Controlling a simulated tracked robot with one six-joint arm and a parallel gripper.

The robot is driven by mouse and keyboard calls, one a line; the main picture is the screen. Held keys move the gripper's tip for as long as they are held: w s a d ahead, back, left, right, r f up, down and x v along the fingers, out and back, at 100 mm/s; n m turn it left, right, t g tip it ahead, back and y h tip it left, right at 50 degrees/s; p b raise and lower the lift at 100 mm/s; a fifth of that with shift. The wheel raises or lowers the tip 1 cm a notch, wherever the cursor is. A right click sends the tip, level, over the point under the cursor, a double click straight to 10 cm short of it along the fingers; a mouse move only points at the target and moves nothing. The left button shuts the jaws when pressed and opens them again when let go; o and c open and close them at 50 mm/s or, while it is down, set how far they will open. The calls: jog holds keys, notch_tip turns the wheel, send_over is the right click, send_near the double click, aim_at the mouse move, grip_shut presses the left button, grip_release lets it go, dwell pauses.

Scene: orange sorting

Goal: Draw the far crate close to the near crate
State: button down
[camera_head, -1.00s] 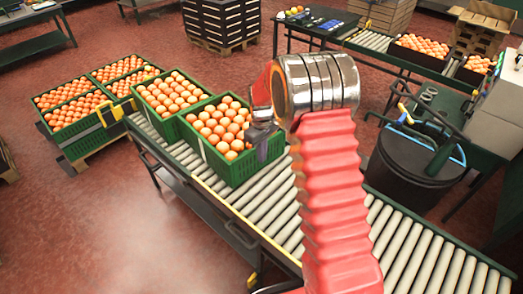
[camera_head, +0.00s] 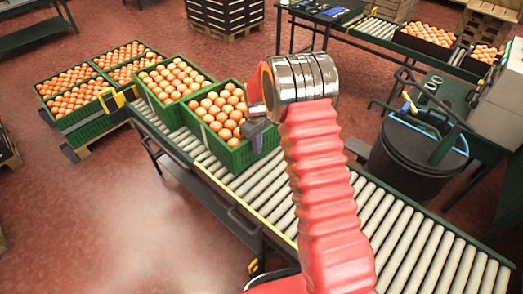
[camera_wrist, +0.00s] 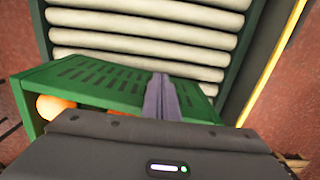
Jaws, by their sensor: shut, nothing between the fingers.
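The far crate (camera_head: 157,112) is green and full of oranges, on the roller conveyor. The near crate (camera_head: 212,148), also green and full of oranges, stands on the rollers to its lower right. The two crates are close together; any gap is hard to judge. My gripper (camera_head: 256,136) is at the near crate's right end, on the side away from the far crate. In the wrist view, its shut fingers (camera_wrist: 163,98) overlap the slotted green crate wall (camera_wrist: 95,75), with nothing between them. Contact with the wall cannot be told. My gripper's body hides most of that crate's inside.
Bare rollers (camera_head: 395,225) run to the lower right of the near crate. Stacked green crates of oranges (camera_head: 85,130) stand on a pallet at left. A dark bin (camera_head: 415,155) stands right of the conveyor. A second conveyor (camera_head: 375,32) lies at the back.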

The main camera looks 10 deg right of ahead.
jog(key=shift+w+a+r, duration=0.2)
jog(key=shift+w+a, duration=0.7)
jog(key=shift+w, duration=0.3)
jog(key=shift+a, duration=0.1)
jog(key=shift+s, duration=0.15)
jog(key=shift+s+d, duration=0.65)
jog(key=shift+s+d, duration=0.15)
jog(key=shift+d, duration=0.05)
notch_tip(320, 180, up, 12)
jog(key=shift+f, duration=0.15)
dwell(0.5)
dwell(0.4)
